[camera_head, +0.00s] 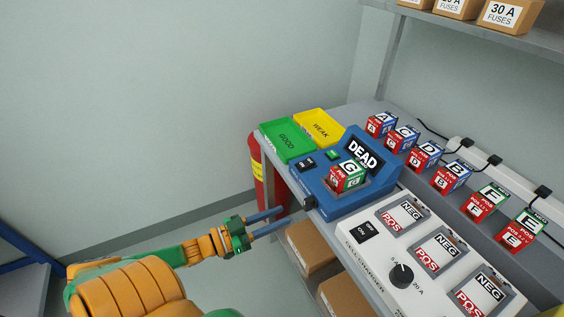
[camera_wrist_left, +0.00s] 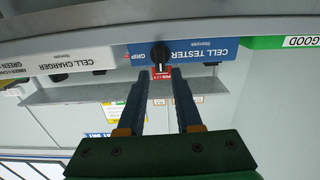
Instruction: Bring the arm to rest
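My left arm comes in from the lower left in the head view. Its gripper (camera_head: 284,215) is in front of the bench, beside the blue cell tester (camera_head: 317,196) and apart from it. The blue fingers are parted with nothing held between them. In the left wrist view the gripper (camera_wrist_left: 156,72) is also open, its fingers pointing toward the tester's front (camera_wrist_left: 205,50) and black knob (camera_wrist_left: 160,52). A small red label shows between the fingertips; I cannot tell what it is on. My right gripper is in neither view.
Cell G (camera_head: 348,176) sits in the tester, whose display reads DEAD. Green GOOD (camera_head: 287,139) and yellow WEAK (camera_head: 320,128) trays stand behind it. A white charger (camera_head: 364,252) is nearer, several cells line the back, and a red extinguisher (camera_head: 257,172) stands left.

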